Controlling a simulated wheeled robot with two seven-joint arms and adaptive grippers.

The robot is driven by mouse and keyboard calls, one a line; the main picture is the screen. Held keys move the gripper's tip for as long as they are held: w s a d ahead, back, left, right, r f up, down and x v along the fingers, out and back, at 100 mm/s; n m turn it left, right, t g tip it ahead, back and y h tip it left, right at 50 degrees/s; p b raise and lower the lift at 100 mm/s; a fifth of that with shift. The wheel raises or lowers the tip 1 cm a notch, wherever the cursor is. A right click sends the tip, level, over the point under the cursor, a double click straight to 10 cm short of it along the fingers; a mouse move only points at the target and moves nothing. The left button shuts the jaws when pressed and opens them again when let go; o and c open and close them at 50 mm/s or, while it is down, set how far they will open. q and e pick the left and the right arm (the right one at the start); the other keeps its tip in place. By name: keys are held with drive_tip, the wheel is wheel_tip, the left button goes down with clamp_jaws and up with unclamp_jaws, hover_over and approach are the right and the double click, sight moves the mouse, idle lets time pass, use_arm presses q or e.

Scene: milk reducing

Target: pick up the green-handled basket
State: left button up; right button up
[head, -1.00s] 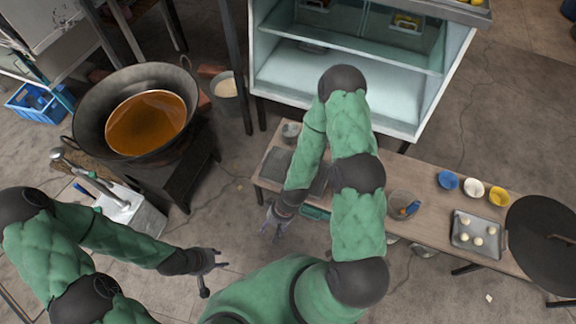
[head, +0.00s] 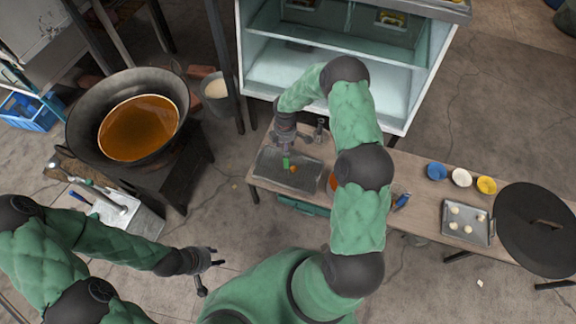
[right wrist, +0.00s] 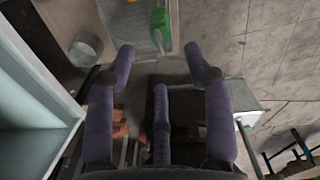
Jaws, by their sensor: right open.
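A small green handle (head: 286,162) shows over the grey tray (head: 262,165) at the table's left end. It also shows at the top of the right wrist view (right wrist: 160,17), with a thin metal part below it. The basket body is too small and cut off to make out. My right gripper (head: 301,137) is open and empty above the tray's far edge, close to the handle and apart from it. In the right wrist view its spread fingers (right wrist: 158,50) have the handle just beyond their tips. My left gripper (head: 209,271) hangs over the floor with fingers spread, empty.
A wok of brown oil (head: 139,127) stands left. The glass cabinet (head: 330,72) rises behind the table. Bowls (head: 461,177), a dough tray (head: 468,225) and a black round plate (head: 538,230) are at right. A white box with tools (head: 115,215) is at lower left.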

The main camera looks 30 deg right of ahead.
wheel_tip(320, 180, down, 5)
drive_tip(key=shift+f+b, duration=0.1)
drive_tip(key=shift+b, duration=0.55)
wheel_tip(320, 180, down, 5)
drive_tip(key=shift+s+d+r+b, duration=0.1)
drive_tip(key=shift+b, duration=0.95)
drive_tip(key=shift+c, duration=0.2)
drive_tip(key=shift+r, duration=0.1)
clamp_jaws()
